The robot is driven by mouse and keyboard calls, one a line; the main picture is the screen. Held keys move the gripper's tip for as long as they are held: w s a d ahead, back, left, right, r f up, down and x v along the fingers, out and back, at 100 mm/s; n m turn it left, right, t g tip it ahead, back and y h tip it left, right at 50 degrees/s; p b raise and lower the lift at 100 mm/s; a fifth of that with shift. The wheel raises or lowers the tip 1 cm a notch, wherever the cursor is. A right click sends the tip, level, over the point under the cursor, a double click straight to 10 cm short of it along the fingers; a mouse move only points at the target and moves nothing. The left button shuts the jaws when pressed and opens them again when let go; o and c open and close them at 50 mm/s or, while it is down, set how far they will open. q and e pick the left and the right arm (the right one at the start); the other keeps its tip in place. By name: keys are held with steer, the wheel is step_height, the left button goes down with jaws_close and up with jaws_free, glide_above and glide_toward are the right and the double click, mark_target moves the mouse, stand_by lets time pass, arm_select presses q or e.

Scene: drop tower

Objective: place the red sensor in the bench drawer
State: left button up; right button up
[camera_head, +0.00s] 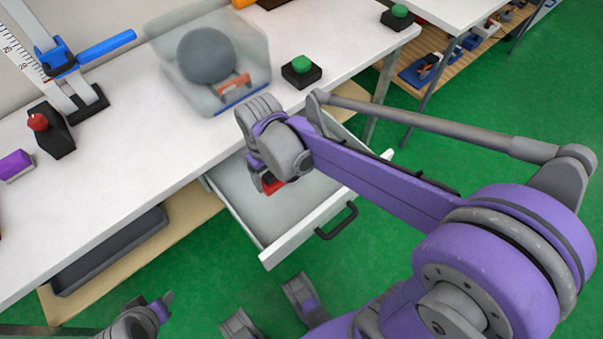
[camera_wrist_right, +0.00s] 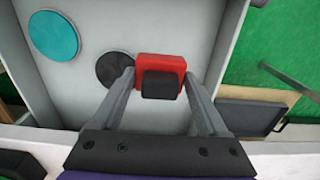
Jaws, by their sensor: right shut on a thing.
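The red sensor (camera_head: 272,187) is a small red block with a black part on its face, seen best in the right wrist view (camera_wrist_right: 174,62). My right gripper (camera_head: 265,180) is shut on it, with a finger on each side in the right wrist view (camera_wrist_right: 160,88). It holds the sensor over the bench drawer (camera_head: 308,228). The drawer is pulled out and has a black handle. The drawer's pale floor shows behind the sensor in the wrist view; I cannot tell the height between them. My left gripper (camera_head: 158,308) shows partly at the lower left edge, its jaws unclear.
A teal disc (camera_wrist_right: 54,36) and a dark disc (camera_wrist_right: 115,69) lie in the drawer. A dark tray (camera_head: 108,252) sits on the shelf below.

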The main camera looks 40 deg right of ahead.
step_height(320, 180, down, 10)
steer(key=b, duration=0.2)
steer(key=shift+b, duration=0.3)
steer(key=shift+f, duration=0.1)
steer(key=o, duration=1.4)
